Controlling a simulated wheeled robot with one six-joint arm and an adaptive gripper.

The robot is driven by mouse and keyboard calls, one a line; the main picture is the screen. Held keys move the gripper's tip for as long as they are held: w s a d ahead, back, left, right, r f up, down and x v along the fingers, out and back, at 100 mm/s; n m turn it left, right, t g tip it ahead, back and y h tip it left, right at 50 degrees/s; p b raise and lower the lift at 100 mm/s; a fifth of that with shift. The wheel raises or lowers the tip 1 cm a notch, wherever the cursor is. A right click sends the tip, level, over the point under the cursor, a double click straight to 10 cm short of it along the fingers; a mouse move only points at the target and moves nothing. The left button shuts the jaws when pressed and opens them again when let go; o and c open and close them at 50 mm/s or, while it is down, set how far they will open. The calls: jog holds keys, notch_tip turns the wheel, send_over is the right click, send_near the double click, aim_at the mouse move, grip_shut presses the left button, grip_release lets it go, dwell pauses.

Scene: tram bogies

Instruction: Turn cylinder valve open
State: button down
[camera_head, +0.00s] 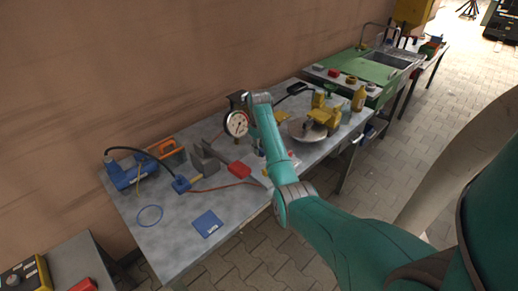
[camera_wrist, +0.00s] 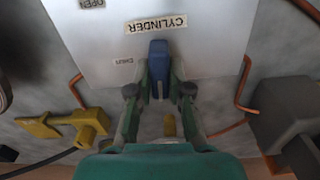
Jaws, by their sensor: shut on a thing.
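A blue valve lever (camera_wrist: 158,62) stands out from the plate just below the CYLINDER label. My gripper (camera_wrist: 159,93) has one finger on each side of the lever and is shut on it. The lever points roughly toward the CYLINDER label; its base is partly hidden by the fingers.
Copper-coloured pipes (camera_wrist: 244,82) run beside the panel. A yellow fitting (camera_wrist: 75,125) lies left and a grey block (camera_wrist: 283,112) right in the wrist view. On the grey workbench (camera_head: 165,232) stand a gauge (camera_head: 237,123), a blue tool (camera_head: 130,173) and yellow equipment (camera_head: 325,113).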

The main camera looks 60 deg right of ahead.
jog(key=shift+n, duration=0.6)
jog(key=c, duration=1.1)
grip_release()
